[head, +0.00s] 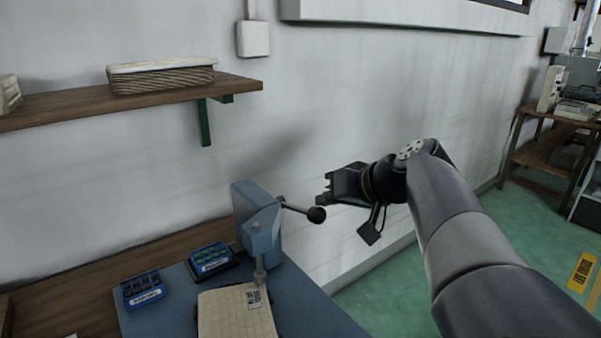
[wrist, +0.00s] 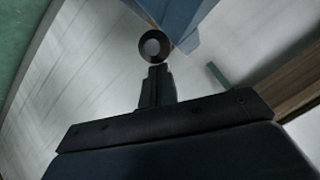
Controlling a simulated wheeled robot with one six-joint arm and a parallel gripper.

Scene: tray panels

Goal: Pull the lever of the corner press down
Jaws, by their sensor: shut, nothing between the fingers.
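The corner press (head: 258,225) is a blue-grey upright body on a blue bench mat, with a vertical ram below its head. Its lever (head: 295,207) is a thin dark rod reaching out to the right and slightly down, ending in a black ball knob (head: 316,214). My gripper (head: 324,192) is shut and empty, just above and right of the knob. In the wrist view the shut fingers (wrist: 157,72) point at the round knob (wrist: 154,47), with the blue press body (wrist: 180,18) behind it. I cannot tell whether fingers and knob touch.
Two blue boxes (head: 143,291) (head: 210,260) and a cream pad (head: 232,312) with a printed label lie on the blue mat (head: 310,312). A wooden shelf (head: 130,104) holds a pale-topped block. The white wall is close behind my gripper. Green floor is open at right.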

